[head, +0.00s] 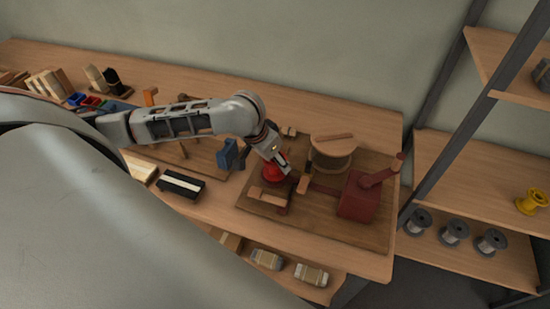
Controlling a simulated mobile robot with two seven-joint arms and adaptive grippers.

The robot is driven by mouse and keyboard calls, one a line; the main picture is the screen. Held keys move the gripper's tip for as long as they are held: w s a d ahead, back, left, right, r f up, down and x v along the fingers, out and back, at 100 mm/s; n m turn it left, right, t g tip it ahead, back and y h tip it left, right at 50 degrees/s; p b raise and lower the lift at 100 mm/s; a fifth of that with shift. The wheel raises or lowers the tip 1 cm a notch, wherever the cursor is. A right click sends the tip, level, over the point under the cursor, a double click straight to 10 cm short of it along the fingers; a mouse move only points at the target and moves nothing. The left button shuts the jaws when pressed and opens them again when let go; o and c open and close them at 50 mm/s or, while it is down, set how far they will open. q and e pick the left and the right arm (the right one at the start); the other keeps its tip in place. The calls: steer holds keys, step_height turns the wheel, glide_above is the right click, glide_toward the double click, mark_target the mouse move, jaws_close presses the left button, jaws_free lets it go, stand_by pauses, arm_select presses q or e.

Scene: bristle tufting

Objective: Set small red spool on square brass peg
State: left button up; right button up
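A small red spool (271,175) is at the left part of the brown wooden board on the bench. My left gripper (281,160) reaches in from the left and points down at the spool's top, at or just above it. The fingers are small and partly merge with the spool, so I cannot tell whether they are closed on it. I cannot make out a square brass peg; the spool and gripper may hide it. My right gripper is not in view.
The board (310,222) also bears a large pale wooden drum (333,155) and a dark red machine block (358,200) with a crank. A black-and-cream brush block (181,185) lies left of the board. Shelves at right hold a yellow spool (531,201) and grey spools (454,232).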

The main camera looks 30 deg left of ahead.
arm_select(q)
steer(key=shift+f, duration=0.25)
stand_by(0.6)
steer(key=o, duration=1.2)
steer(key=shift+o, duration=0.2)
steer(key=v, duration=1.2)
